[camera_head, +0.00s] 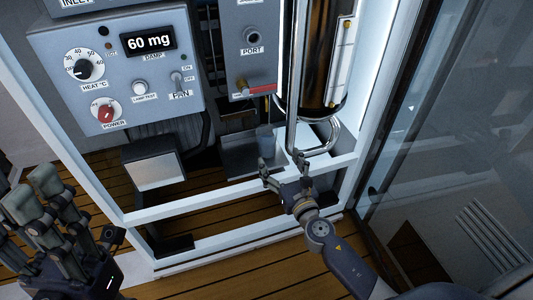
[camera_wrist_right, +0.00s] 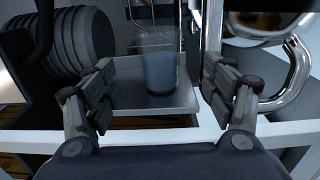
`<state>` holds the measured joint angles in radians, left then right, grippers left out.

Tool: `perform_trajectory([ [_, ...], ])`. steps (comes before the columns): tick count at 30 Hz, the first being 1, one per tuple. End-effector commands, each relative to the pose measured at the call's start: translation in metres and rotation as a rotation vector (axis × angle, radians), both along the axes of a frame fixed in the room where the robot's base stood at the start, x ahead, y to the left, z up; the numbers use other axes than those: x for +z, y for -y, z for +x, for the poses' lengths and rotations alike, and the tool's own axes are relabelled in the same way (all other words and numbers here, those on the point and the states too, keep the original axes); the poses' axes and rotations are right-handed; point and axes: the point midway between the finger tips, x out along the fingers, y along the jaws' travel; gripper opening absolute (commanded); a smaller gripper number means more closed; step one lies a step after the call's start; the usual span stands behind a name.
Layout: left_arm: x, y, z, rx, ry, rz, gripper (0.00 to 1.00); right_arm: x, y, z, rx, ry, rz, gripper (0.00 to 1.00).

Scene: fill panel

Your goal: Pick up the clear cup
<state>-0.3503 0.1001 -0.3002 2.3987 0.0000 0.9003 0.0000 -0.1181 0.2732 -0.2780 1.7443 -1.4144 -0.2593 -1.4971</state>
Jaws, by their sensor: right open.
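The clear cup (camera_head: 265,141) stands upright on a grey metal tray (camera_head: 238,160) under the port panel. In the right wrist view the cup (camera_wrist_right: 161,74) looks bluish and see-through, and it is centred ahead between the fingers. My right gripper (camera_head: 285,170) is open, in front of the cup and apart from it; its fingers show on both sides in the right wrist view (camera_wrist_right: 158,90). My left gripper (camera_head: 50,215) is at the lower left, away from the cup, and its finger state is unclear.
A white frame rail (camera_head: 235,198) runs in front of the tray. A bent metal pipe (camera_head: 318,145) and a shiny cylinder (camera_head: 312,60) stand right of the cup. The control panel (camera_head: 120,70) is at the upper left, and a box (camera_head: 155,165) sits left of the tray.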

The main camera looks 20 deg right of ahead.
Motion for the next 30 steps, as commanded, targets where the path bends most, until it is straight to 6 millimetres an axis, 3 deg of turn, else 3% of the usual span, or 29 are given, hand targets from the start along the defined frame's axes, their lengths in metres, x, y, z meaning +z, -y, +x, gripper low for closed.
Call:
perform_trajectory([
  [9,-0.001,0.000,-0.001,0.000,0.003,-0.001,0.40,0.001,-0.002,0.045,0.000,0.003,-0.002,0.77],
  [16,-0.005,0.000,-0.001,0.000,0.002,-0.001,0.40,-0.002,-0.004,0.061,0.000,0.001,-0.001,0.77],
  [24,-0.017,0.000,0.000,0.000,0.000,0.000,0.40,-0.005,-0.007,0.098,0.000,0.002,0.001,0.77],
  [30,-0.018,0.000,0.000,0.000,-0.001,0.000,0.40,-0.005,-0.007,0.106,0.000,0.000,-0.001,0.77],
])
